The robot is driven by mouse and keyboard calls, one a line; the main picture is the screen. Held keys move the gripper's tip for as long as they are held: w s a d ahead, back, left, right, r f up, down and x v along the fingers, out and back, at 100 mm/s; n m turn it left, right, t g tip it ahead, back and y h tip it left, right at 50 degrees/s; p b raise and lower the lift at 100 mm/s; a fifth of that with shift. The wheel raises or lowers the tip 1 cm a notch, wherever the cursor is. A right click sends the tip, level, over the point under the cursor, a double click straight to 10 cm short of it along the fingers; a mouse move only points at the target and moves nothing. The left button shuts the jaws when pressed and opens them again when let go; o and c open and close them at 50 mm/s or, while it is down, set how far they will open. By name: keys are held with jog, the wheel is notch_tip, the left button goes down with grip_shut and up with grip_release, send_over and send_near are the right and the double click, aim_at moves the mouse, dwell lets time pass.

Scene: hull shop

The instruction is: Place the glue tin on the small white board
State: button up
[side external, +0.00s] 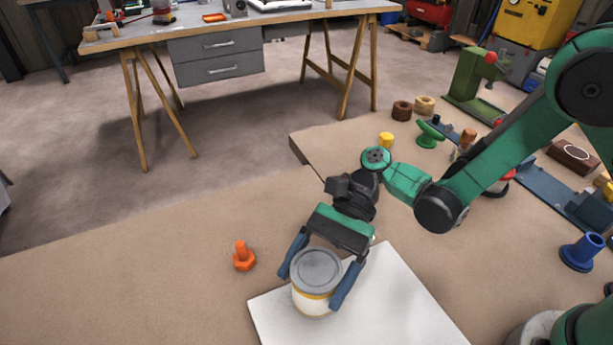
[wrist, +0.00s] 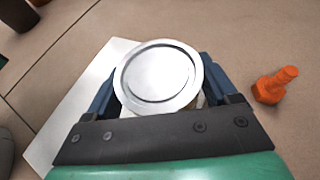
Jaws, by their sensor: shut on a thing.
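The glue tin (side external: 316,283) is a white can with a yellow band and a grey metal lid. Its round lid (wrist: 158,76) fills the middle of the wrist view. My gripper (side external: 318,284) has its two blue fingers on either side of the tin and is shut on it. The small white board (side external: 385,300) lies flat below; it also shows in the wrist view (wrist: 62,125). The tin appears upright over the board's left part. I cannot tell whether its base touches the board.
An orange bolt-shaped piece (side external: 243,256) stands left of the board and shows in the wrist view (wrist: 275,85). A yellow piece (side external: 386,140), a green piece (side external: 430,134) and a blue flanged piece (side external: 582,252) stand farther off. The surface left of the orange piece is clear.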

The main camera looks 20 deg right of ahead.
jog(key=o, duration=1.4)
